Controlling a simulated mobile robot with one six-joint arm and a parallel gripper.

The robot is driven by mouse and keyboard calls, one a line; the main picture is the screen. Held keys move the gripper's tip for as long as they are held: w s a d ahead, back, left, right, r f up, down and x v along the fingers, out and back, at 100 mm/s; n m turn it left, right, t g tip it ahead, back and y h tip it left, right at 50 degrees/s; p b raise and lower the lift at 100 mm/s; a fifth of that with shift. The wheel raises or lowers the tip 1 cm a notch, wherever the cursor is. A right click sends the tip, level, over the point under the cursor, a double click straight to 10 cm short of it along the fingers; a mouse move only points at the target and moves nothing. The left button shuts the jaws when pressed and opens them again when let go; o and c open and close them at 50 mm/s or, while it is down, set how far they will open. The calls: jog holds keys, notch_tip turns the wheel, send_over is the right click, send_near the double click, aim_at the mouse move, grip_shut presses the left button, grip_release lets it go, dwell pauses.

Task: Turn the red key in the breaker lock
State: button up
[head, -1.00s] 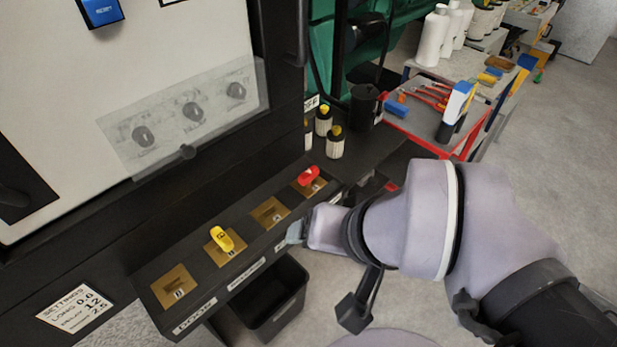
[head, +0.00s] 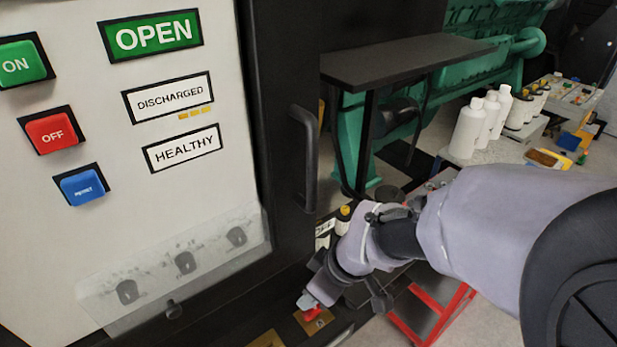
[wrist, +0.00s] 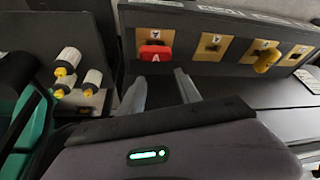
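The red key (wrist: 155,52) sits in a brass lock plate on the dark panel, with a white letter A on its face. In the head view the red key (head: 312,314) shows low in the picture, partly covered by my gripper (head: 307,301). In the wrist view my gripper (wrist: 160,78) has its two fingers apart, one toward each side of the red key, with their tips just short of it in the picture. Nothing is between the fingers. I cannot tell whether a finger touches the key.
A yellow key (wrist: 267,60) sits in another brass plate along the same panel. Several small bottles with yellow caps (wrist: 68,58) stand beside the panel. A clear cover (head: 178,268) and a cabinet handle (head: 306,155) are close to my arm. A red trolley frame (head: 440,315) stands behind.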

aim_at(314, 308)
jog(key=n+g+p, duration=0.1)
jog(key=n, duration=0.1)
jog(key=n+p, duration=0.2)
jog(key=shift+r+n+g+y, duration=0.4)
jog(key=shift+r+n+g+p, duration=0.1)
jog(key=shift+n+g+p, duration=0.3)
jog(key=shift+n+p, duration=0.75)
jog(key=shift+w+n+g+p, duration=0.1)
jog(key=shift+n+g+p, duration=0.3)
jog(key=shift+n+p, duration=0.4)
jog(key=f+n+b, duration=0.1)
jog(key=n, duration=0.1)
jog(key=d+f+n+g+b, duration=0.1)
jog(key=n, duration=0.1)
jog(key=w+f+n+g, duration=0.1)
jog(key=n, duration=0.1)
jog(key=shift+d+f+h+b, duration=0.25)
jog(key=shift+f+h+b, duration=0.05)
jog(key=shift+f+b, duration=0.1)
jog(key=b+x, duration=0.2)
jog(key=shift+s+a+f+b, duration=0.15)
jog(key=shift+a+f+b, duration=0.05)
jog(key=shift+f+b, duration=0.15)
jog(key=shift+s+a+f+b, duration=0.15)
jog(key=shift+s+f+b, duration=0.1)
jog(key=shift+b, duration=0.1)
jog(key=shift+w+a+f, duration=0.1)
jog(key=shift+f, duration=0.05)
